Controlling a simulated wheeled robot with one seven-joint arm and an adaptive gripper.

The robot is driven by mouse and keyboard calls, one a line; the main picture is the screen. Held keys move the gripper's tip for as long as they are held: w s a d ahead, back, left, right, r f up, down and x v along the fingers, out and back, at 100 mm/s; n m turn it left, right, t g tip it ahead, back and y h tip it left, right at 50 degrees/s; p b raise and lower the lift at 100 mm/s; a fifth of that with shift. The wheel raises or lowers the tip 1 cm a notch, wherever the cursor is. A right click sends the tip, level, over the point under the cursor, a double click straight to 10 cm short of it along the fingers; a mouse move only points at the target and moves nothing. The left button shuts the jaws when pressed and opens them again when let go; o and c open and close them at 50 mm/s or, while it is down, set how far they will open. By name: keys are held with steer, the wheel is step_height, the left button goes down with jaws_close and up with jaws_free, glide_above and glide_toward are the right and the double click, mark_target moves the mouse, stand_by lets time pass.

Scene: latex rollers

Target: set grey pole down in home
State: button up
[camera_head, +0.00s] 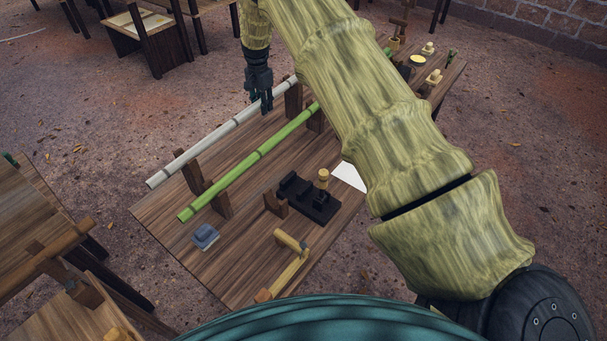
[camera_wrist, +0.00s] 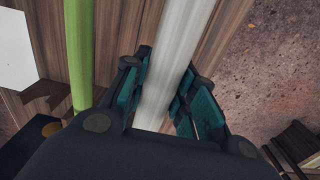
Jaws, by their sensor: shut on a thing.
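The grey pole (camera_head: 225,131) runs diagonally along the far left side of the wooden table in the head view. My gripper (camera_head: 264,104) points down and is shut on it toward its far end. In the wrist view the pole (camera_wrist: 180,45) passes between the teal finger pads of my gripper (camera_wrist: 168,98). The pole lies at the top of dark wooden uprights (camera_head: 187,170); I cannot tell whether it rests fully on them. No place marked as home can be made out.
A green pole (camera_head: 250,161) lies parallel, close beside the grey one. A black device (camera_head: 315,206), a blue-grey block (camera_head: 205,236) and a wooden roller (camera_head: 290,242) are on the nearer table. Small items stand at the far end. Another table (camera_head: 30,215) is at left.

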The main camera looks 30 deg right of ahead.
steer(key=o, duration=1.1)
steer(key=shift+o, duration=0.2)
step_height(320, 180, up, 12)
steer(key=shift+r, duration=0.1)
